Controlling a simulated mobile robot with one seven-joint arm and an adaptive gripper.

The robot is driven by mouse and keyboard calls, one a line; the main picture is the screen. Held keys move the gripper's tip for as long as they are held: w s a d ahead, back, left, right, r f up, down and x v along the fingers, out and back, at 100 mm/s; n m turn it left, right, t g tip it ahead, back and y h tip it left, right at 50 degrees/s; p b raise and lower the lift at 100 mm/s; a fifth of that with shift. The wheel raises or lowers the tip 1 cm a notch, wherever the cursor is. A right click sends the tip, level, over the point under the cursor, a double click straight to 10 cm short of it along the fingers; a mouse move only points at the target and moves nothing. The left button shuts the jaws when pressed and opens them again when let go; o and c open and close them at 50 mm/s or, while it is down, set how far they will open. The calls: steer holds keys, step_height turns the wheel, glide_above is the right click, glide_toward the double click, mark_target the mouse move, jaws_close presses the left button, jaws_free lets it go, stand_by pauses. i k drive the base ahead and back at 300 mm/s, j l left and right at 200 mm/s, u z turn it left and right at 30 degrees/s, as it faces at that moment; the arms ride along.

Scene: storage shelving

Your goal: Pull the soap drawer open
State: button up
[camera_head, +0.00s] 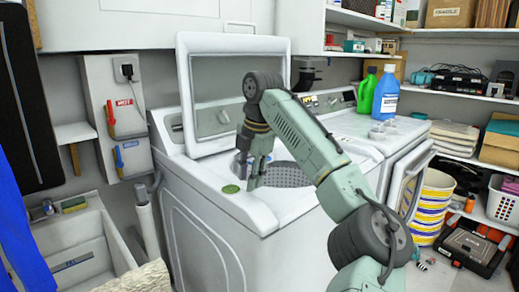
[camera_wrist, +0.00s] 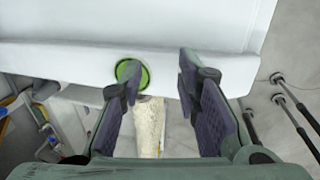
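A white washing machine (camera_head: 272,207) stands in the middle of the head view with its lid raised. A round green piece (camera_head: 231,189) sits at the near edge of its top. It also shows in the wrist view (camera_wrist: 131,73), beside the edge of the white surface. I cannot make out a soap drawer's outline. My gripper (camera_head: 252,180) points down over the top, just right of the green piece. In the wrist view my gripper (camera_wrist: 159,82) is open, with nothing between its fingers. The left fingertip overlaps part of the green piece; contact cannot be told.
The raised lid (camera_head: 236,92) stands behind my arm. A green bottle (camera_head: 367,92) and a blue bottle (camera_head: 386,93) stand on the machine to the right. A sink (camera_head: 75,240) is at the left, and a yellow-striped bucket (camera_head: 432,207) at the right.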

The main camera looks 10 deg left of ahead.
mark_target(253, 158)
steer(key=i+j, duration=0.15)
steer(key=i, duration=0.4)
steer(key=i+j, duration=0.2)
steer(key=i, duration=0.4)
